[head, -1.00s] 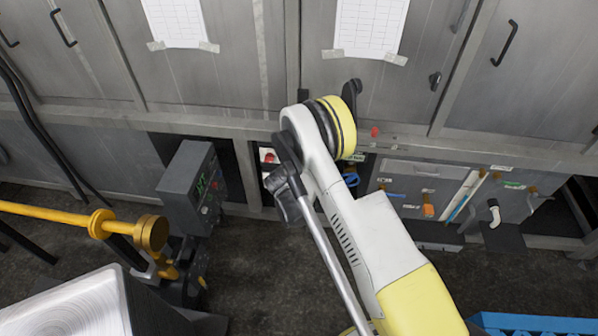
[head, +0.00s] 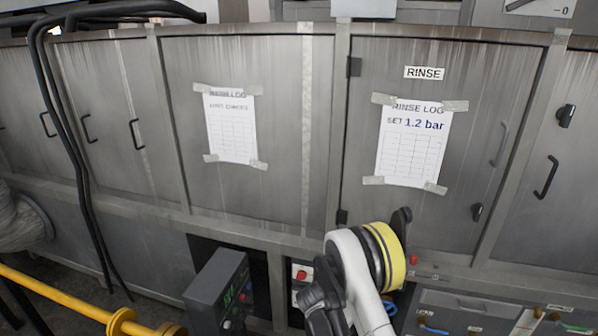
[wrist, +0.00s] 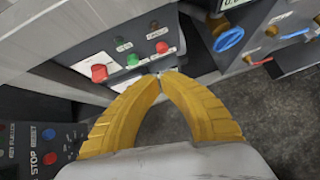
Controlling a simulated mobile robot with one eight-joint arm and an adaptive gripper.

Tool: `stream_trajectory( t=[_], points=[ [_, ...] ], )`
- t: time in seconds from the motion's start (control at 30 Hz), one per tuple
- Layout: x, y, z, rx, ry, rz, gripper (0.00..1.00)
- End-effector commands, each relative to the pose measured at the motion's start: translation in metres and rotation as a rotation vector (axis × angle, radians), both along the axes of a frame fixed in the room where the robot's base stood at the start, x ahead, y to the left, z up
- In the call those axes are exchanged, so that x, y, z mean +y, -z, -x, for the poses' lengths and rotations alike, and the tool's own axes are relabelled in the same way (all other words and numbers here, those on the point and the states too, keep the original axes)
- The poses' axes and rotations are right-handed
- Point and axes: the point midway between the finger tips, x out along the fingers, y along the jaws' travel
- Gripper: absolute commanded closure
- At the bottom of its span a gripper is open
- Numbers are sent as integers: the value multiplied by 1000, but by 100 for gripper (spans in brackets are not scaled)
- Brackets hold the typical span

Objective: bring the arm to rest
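My gripper (wrist: 160,78) shows in the wrist view as two ridged yellow fingers that curve inward until their tips meet. It is shut, with nothing visible between the fingers. Beyond the tips is a grey panel with red buttons and a green button (wrist: 133,60); the fingers look apart from it. In the head view my white and yellow arm (head: 345,262) rises from the bottom, right of centre, in front of the cabinets. The gripper itself does not show there.
Grey metal cabinets (head: 270,130) with taped log sheets (head: 413,145) fill the head view. A dark control box (head: 217,285) and a yellow bar (head: 60,300) stand at lower left. A blue-handled valve (wrist: 229,39) and a STOP/RESET panel (wrist: 42,145) flank the gripper. Dark floor shows at right.

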Motion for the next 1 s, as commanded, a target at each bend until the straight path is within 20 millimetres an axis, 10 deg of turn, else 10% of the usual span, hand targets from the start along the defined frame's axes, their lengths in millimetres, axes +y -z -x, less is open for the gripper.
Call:
stream_trajectory(
  t=[0.27, 0.6, 1.0],
  points=[
    [-16, -142, 12, -97, 354, -372, 100],
    [-43, -292, 99, -215, 881, -872, 100],
    [-62, -374, 260, -324, 1548, -1416, 100]
  ],
)
